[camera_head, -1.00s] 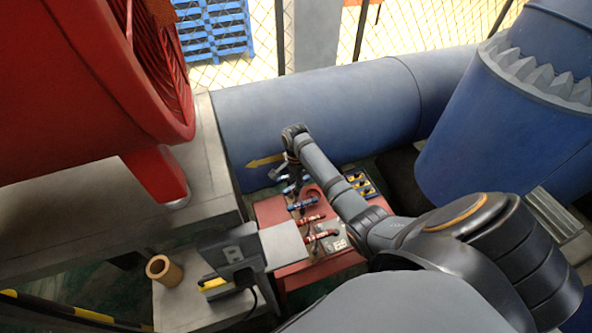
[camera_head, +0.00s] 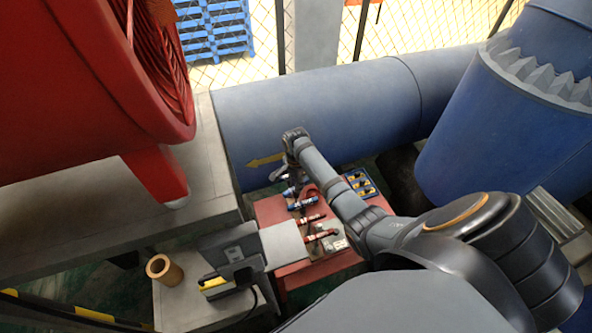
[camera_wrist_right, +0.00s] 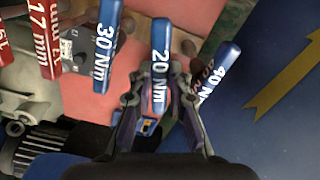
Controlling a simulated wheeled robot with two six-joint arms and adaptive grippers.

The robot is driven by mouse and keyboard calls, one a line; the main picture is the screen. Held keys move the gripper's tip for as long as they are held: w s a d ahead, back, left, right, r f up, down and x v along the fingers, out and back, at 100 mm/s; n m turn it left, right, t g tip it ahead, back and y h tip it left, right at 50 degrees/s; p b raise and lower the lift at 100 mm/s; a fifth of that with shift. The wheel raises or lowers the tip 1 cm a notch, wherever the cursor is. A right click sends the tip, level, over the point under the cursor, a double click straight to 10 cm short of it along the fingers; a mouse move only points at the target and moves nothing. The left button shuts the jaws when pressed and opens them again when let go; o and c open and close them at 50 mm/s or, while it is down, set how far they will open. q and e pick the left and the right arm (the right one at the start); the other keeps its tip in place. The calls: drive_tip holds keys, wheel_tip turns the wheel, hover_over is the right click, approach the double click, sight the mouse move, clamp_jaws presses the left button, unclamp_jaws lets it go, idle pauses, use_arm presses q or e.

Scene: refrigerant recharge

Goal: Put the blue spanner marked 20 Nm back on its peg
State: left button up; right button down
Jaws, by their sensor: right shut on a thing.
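The blue spanner marked 20 Nm (camera_wrist_right: 161,62) is at the middle of the right wrist view, its label readable. My right gripper (camera_wrist_right: 160,85) is shut on it, with a finger on each side of the blue handle. In the head view my right gripper (camera_head: 288,170) is small and partly hidden by its own wrist, above the far left part of the red bench. A blue 30 Nm spanner (camera_wrist_right: 107,45) is to the left and a blue 40 Nm one (camera_wrist_right: 212,82) to the right. The peg cannot be made out. My left gripper is out of view.
A red 17 mm tool (camera_wrist_right: 46,35) is at the left of the wrist view. In the head view, the red bench (camera_head: 292,270) carries gauges and fittings. A large blue pipe (camera_head: 330,110) runs behind.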

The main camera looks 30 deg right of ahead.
drive_tip(key=shift+f, duration=0.5)
drive_tip(key=c, duration=1.2)
unclamp_jaws()
wheel_tip(320, 180, up, 12)
